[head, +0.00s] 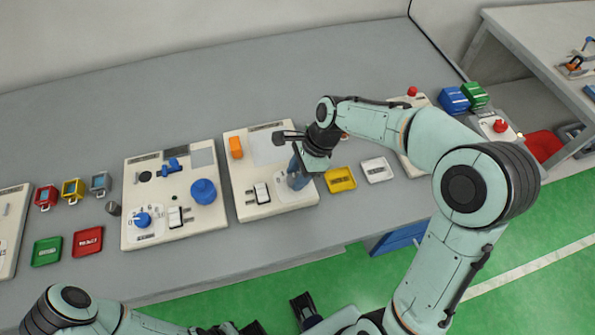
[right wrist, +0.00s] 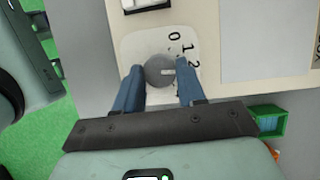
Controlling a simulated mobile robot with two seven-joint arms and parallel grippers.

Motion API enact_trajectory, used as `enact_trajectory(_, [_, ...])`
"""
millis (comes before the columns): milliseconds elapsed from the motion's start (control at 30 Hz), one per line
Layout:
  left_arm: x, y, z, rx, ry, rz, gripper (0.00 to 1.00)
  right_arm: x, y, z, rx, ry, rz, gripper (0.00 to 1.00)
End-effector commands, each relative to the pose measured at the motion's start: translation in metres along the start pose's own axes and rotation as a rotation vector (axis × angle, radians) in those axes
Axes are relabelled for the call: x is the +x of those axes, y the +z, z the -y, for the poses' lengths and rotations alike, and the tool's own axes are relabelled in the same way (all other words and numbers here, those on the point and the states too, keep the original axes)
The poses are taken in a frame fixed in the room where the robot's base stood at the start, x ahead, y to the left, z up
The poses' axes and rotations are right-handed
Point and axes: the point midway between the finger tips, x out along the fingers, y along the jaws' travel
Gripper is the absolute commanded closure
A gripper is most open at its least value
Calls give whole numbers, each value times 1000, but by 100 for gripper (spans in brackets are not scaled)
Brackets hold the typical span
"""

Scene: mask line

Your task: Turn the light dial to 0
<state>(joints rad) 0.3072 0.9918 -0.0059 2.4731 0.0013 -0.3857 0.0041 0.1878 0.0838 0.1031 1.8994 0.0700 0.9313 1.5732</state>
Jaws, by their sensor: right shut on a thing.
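In the right wrist view, a round grey dial (right wrist: 157,72) sits on a white plate marked 0, 1 and 2; further marks are hidden by a finger. Its pale pointer mark faces right, roughly toward the 2. My right gripper (right wrist: 160,84) is shut on this dial, with one blue finger on each side. In the head view, my right gripper (head: 298,178) is at the lower right of the middle panel (head: 240,170) and hides the dial. Dark parts of my left arm, perhaps its gripper (head: 236,328), show at the bottom edge, too cut off to read.
A white switch (head: 261,193) is left of the gripped dial, on the same panel. Yellow (head: 340,179) and white (head: 376,169) trays lie just right. The left panel (head: 133,170) carries a blue numbered dial (head: 142,219) and a blue knob (head: 203,191). The bench behind is clear.

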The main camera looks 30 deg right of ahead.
Motion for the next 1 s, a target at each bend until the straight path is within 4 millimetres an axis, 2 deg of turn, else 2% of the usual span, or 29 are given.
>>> enact_trajectory(600, [-59,-16,-27,11,11,-31,100,-3,4,6,-494,206,0,91])
enact_trajectory(1000, [-87,-31,-42,19,19,-53,100,-1,5,9,-826,343,-1,91])
